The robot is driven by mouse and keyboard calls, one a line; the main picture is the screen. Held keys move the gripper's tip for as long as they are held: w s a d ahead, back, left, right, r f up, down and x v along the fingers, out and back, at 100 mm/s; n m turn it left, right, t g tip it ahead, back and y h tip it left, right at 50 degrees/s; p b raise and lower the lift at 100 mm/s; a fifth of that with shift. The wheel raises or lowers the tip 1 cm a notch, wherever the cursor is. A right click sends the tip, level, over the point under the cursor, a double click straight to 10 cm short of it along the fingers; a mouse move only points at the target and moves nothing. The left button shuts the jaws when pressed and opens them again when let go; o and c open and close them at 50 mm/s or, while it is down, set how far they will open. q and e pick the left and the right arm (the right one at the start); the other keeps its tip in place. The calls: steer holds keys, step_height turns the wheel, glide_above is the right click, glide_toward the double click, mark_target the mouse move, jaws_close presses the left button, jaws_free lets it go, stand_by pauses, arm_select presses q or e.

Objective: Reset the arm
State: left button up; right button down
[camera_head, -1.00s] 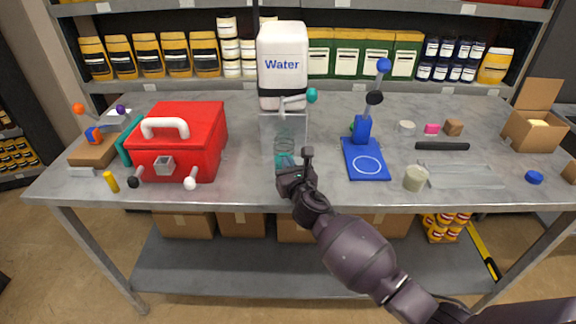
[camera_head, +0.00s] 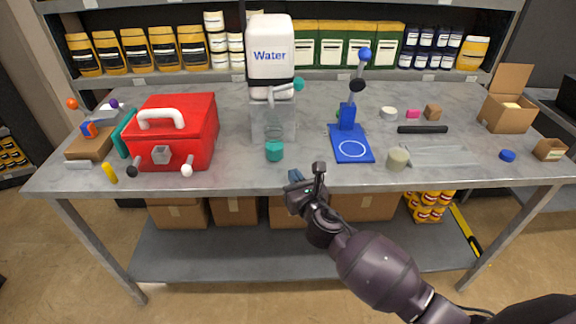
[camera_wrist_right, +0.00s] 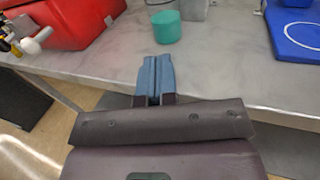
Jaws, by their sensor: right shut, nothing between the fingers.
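My right arm comes in from the lower right in the head view. Its right gripper (camera_head: 295,177) hangs at the front edge of the grey table (camera_head: 230,180), shut and empty. In the right wrist view the blue fingertips (camera_wrist_right: 155,75) are closed together with nothing between them. My left gripper is not in view.
A white water dispenser (camera_head: 270,50) stands behind the cup. A red toolbox (camera_head: 185,125) is to the left. A blue stand with a lever (camera_head: 351,150) and a beige cup (camera_head: 397,158) are to the right. The floor in front of the table is open.

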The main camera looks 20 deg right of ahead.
steer(key=shift+s, duration=0.95)
steer(key=s+d+f+m+g, duration=0.2)
steer(key=s+f+m, duration=0.3)
steer(key=s+m, duration=0.3)
steer(key=s+d+f+m+g+h, duration=0.1)
steer(key=s+d+f+m+g, duration=0.1)
steer(key=s+f+m, duration=0.3)
steer(key=s+d+f+m+g, duration=0.2)
steer(key=s+d+f+m, duration=0.2)
steer(key=s+m, duration=0.9)
step_height(320, 180, down, 2)
steer(key=m, duration=0.9)
steer(key=shift+m, duration=0.4)
